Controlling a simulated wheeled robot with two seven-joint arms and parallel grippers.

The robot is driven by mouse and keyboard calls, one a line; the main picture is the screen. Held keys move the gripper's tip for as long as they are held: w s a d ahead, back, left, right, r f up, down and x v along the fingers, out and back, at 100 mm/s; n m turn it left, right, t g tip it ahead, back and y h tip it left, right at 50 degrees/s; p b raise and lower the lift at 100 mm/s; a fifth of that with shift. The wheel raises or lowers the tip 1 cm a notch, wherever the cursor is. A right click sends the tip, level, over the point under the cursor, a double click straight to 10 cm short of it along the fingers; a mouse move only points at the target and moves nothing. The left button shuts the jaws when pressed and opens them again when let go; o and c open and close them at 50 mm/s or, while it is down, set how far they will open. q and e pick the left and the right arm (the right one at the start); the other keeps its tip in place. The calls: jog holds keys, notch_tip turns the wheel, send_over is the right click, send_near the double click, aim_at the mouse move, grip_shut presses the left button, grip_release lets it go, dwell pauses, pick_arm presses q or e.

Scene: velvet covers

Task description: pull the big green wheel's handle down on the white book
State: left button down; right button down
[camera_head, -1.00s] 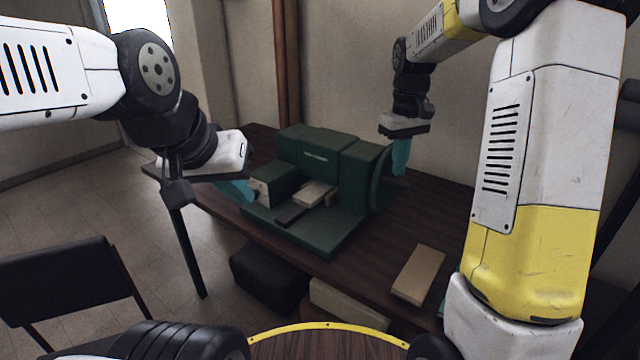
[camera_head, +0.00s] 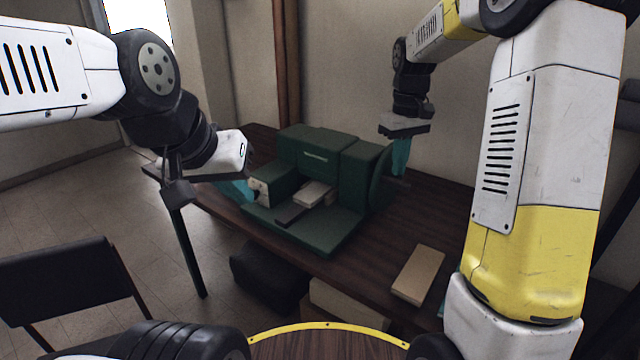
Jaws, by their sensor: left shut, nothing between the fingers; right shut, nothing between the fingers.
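The green machine (camera_head: 311,145) stands on the dark wooden table. Its big green wheel (camera_head: 379,180) is on its right side, seen nearly edge-on. A dark stub that looks like the wheel's handle (camera_head: 398,182) sticks out to the right. A white book (camera_head: 312,192) lies flat on the machine's bed. My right gripper (camera_head: 401,158) has teal fingers, shut and empty, pointing down beside the wheel just above the handle; I cannot tell whether they touch it. My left gripper (camera_head: 240,190) is shut and empty, at the machine's left side near a pale plate with dark dots (camera_head: 260,188).
Another pale book (camera_head: 418,274) lies on the table at the right front, with bare table (camera_head: 370,262) left of it. A dark box (camera_head: 268,278) and a pale box (camera_head: 350,308) sit below the table edge. A black chair (camera_head: 70,285) stands at the left.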

aim_at(396, 182)
jog(key=shift+f, duration=0.1)
jog(key=shift+f, duration=0.7)
jog(key=shift+s+a+f, duration=0.1)
jog(key=shift+s+f, duration=0.1)
jog(key=shift+f, duration=0.55)
jog(key=shift+s+f, duration=0.1)
jog(key=shift+f, duration=0.3)
jog(key=shift+a, duration=0.1)
jog(key=shift+f, duration=0.8)
